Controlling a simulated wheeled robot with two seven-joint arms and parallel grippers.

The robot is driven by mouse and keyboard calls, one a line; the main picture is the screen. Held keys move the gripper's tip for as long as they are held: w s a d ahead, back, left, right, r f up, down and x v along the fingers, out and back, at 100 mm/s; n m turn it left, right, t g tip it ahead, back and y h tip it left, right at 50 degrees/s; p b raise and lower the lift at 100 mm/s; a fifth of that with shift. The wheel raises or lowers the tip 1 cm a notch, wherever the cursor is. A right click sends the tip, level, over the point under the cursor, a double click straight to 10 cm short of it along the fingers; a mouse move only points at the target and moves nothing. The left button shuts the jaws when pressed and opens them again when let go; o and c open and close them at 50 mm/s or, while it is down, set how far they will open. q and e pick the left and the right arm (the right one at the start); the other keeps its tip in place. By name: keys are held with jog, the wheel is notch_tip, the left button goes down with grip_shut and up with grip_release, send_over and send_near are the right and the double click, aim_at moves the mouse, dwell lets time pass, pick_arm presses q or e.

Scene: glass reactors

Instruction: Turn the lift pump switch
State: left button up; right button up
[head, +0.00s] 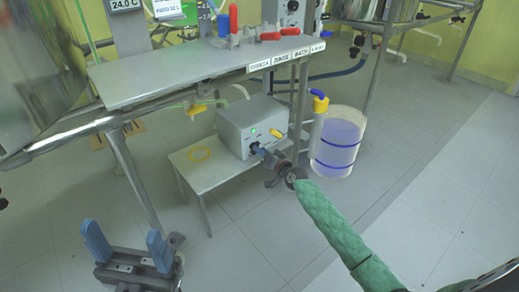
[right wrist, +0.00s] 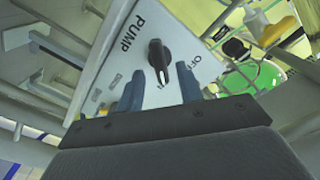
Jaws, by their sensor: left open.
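The lift pump switch is a black knob (right wrist: 158,56) on a pale grey panel printed PUMP and OFF in the right wrist view. Its pointer end faces down toward my gripper. My right gripper (right wrist: 160,76) is open, with one blue finger on each side of the knob's lower end; I cannot tell whether either touches it. In the head view the right gripper (head: 262,153) is at the front of the grey pump box (head: 243,122) and mostly hides the knob. My left gripper (head: 122,236) is open and empty at the lower left, away from the box.
The pump box sits on a low table (head: 205,175) under a higher steel bench (head: 185,72). A green lamp (head: 252,130) and a yellow-handled part (head: 277,133) are on the box. A clear bucket of bluish liquid (head: 338,140) stands to its right. The floor in front is open.

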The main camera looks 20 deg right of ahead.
jog(key=shift+p+v, duration=0.45)
jog(key=shift+v, duration=2.4)
